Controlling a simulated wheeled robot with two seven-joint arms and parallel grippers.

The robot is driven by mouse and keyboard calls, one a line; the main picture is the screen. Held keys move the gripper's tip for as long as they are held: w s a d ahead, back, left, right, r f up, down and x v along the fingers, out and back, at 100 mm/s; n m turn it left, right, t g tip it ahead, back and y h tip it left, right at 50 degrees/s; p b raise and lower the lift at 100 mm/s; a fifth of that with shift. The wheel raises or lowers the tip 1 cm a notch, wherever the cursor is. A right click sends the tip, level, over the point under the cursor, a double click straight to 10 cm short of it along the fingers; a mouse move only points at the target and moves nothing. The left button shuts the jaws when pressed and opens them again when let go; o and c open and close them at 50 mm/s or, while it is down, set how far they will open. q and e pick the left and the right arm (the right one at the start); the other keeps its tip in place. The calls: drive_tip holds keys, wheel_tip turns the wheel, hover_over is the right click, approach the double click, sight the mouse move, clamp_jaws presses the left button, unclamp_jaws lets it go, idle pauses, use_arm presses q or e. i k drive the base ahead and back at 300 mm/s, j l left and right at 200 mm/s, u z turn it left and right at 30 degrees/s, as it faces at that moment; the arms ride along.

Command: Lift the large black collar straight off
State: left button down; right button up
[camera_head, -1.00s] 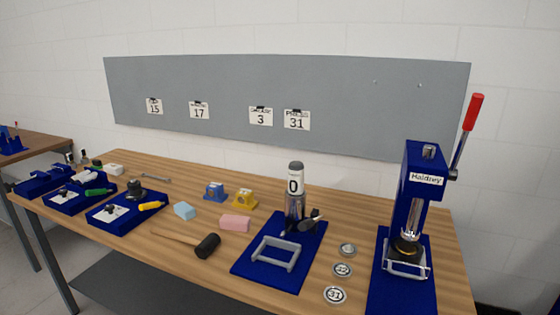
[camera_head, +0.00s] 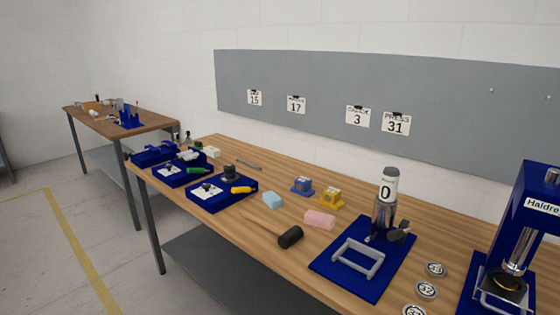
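A dark, round collar-like piece (camera_head: 229,172) stands upright on the blue tray (camera_head: 208,206) with the yellow-handled tool, toward the left of the workbench. It is small in the head view, and I cannot tell for certain that it is the large black collar. Neither of my grippers is in view, and nothing visible is being held.
A second table (camera_head: 150,122) stands at the back left. Open floor (camera_head: 60,255) lies left.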

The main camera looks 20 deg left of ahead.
sight(232, 170)
drive_tip(key=i+u, duration=0.25)
drive_tip(key=i, duration=0.3)
drive_tip(key=i+l+u, duration=0.3)
drive_tip(key=i, duration=0.25)
drive_tip(key=j, duration=0.1)
